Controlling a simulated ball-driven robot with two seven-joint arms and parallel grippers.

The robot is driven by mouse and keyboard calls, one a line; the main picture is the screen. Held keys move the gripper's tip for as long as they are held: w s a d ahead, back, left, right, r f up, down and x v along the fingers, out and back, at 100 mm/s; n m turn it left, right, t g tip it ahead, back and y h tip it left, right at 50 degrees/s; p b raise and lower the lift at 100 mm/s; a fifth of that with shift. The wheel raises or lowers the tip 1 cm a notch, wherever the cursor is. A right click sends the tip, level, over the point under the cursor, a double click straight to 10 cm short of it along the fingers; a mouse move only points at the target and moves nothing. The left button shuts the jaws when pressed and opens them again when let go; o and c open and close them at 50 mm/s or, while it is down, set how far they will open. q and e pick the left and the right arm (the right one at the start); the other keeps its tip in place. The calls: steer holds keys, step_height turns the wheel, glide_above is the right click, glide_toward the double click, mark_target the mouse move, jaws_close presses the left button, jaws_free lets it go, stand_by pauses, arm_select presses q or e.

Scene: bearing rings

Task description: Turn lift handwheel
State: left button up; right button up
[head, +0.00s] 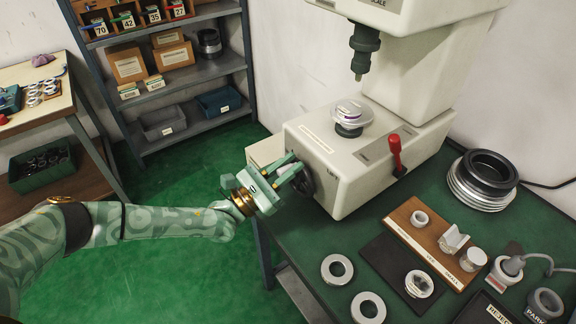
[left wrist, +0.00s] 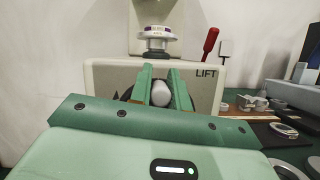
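The lift handwheel (head: 303,181) is a dark wheel on the left face of the pale machine's base, partly hidden by my fingers. In the left wrist view its dark rim (left wrist: 127,93) shows behind the fingers, beside the word LIFT. My left gripper (head: 291,166) reaches in from the left at the wheel. In the left wrist view its two green fingers (left wrist: 161,80) stand on either side of a pale round knob (left wrist: 161,94), which fills the gap between them. The gripper looks shut on this knob. My right gripper is not in view.
The machine (head: 365,165) carries a stage with a ring (head: 352,112) under a spindle (head: 363,52), and a red lever (head: 396,152). Loose rings (head: 337,269), a wooden holder (head: 425,236) and stacked rings (head: 483,181) lie on the green bench. Shelves (head: 190,75) stand behind left.

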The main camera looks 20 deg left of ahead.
arm_select(q)
jaws_close()
steer(key=shift+s+d+m, duration=0.1)
steer(key=shift+m, duration=0.2)
